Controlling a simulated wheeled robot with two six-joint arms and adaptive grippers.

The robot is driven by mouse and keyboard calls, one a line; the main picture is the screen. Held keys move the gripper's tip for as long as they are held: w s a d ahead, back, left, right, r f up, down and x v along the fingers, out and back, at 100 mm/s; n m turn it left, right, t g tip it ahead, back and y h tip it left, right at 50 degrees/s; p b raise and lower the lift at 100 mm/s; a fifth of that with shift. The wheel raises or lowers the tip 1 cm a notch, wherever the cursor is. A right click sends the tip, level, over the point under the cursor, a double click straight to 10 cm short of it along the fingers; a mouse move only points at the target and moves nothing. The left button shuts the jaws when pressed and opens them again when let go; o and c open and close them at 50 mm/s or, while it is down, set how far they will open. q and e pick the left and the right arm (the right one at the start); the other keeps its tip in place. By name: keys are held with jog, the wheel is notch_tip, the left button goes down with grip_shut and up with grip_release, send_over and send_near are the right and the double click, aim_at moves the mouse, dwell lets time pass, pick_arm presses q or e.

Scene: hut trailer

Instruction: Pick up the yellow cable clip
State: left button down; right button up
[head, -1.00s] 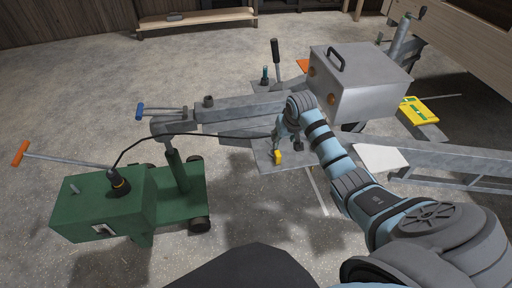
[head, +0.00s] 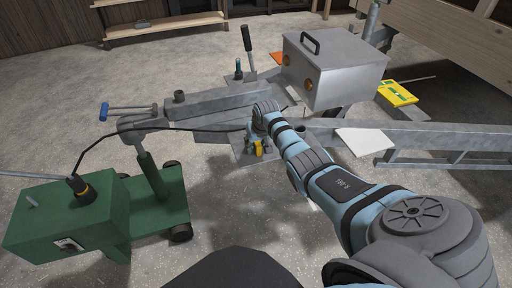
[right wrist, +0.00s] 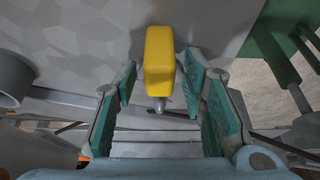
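The yellow cable clip (head: 258,150) is on a grey metal plate low on the trailer frame, partly covered by my right gripper in the head view. In the right wrist view the clip (right wrist: 159,58) is a rounded yellow block with a small metal pin at its near end. My right gripper (head: 257,146) is right at the clip. In the right wrist view its teal-padded fingers (right wrist: 160,68) are open, one on each side of the clip, with a narrow gap showing on both sides. My left gripper is in neither view.
A grey metal box (head: 335,70) with a black handle stands just behind my right arm. A black cable (head: 150,129) runs from the green wheeled unit (head: 70,215) towards the clip. A yellow level (head: 396,94) lies at right. Concrete floor is free in front.

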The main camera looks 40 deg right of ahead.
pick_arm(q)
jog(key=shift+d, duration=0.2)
pick_arm(e)
grip_shut()
jog(key=shift+r, duration=0.1)
